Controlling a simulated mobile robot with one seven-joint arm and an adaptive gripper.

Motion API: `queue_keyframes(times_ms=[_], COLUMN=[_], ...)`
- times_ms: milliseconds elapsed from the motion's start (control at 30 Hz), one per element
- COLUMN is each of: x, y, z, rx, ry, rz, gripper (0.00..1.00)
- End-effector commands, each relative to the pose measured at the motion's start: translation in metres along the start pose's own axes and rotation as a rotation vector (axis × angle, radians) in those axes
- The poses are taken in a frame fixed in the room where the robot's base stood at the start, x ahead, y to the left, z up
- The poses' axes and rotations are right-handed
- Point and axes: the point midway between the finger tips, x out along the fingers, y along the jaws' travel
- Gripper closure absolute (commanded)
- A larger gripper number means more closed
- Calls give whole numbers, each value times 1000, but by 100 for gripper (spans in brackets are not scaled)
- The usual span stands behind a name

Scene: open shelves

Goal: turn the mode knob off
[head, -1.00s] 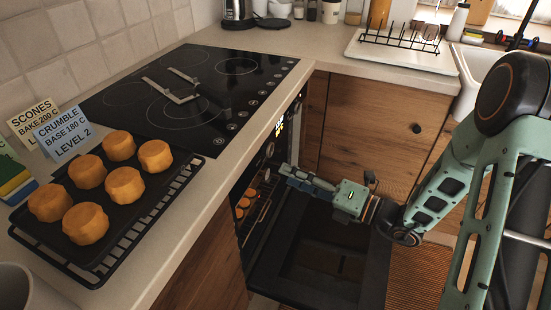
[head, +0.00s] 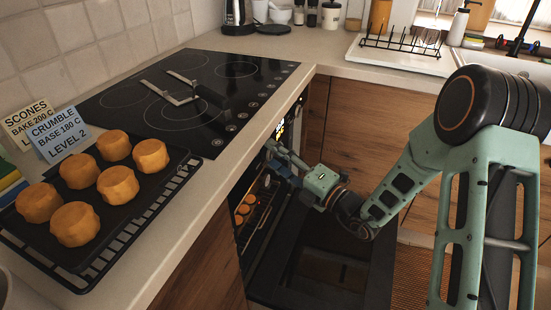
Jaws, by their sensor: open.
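The oven's narrow control panel (head: 281,131) with its lit display is seen at a steep angle under the counter edge. My gripper (head: 275,158) is close in front of the lower part of this panel, with its fingers pointing at it. It is open, and I see nothing held in it. The mode knob cannot be made out clearly; the fingers and the steep angle hide that part of the panel. I cannot tell whether the fingers touch a knob.
The oven door (head: 335,270) is folded down open below my arm. Orange baked pieces (head: 246,207) are inside the oven. A tray of scones (head: 138,210) on a black rack, two cards (head: 61,134) and the hob (head: 190,95) are on the counter to the left.

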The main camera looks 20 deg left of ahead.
Motion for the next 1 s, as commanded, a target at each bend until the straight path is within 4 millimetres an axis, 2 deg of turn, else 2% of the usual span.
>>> queue_keyframes(times_ms=[300,700,1000], x=[4,3,3], y=[1,0,-1], z=[0,0,0], rx=[-1,-1,-35], ry=[1,1,0], rz=[1,0,15], gripper=[51,93,93])
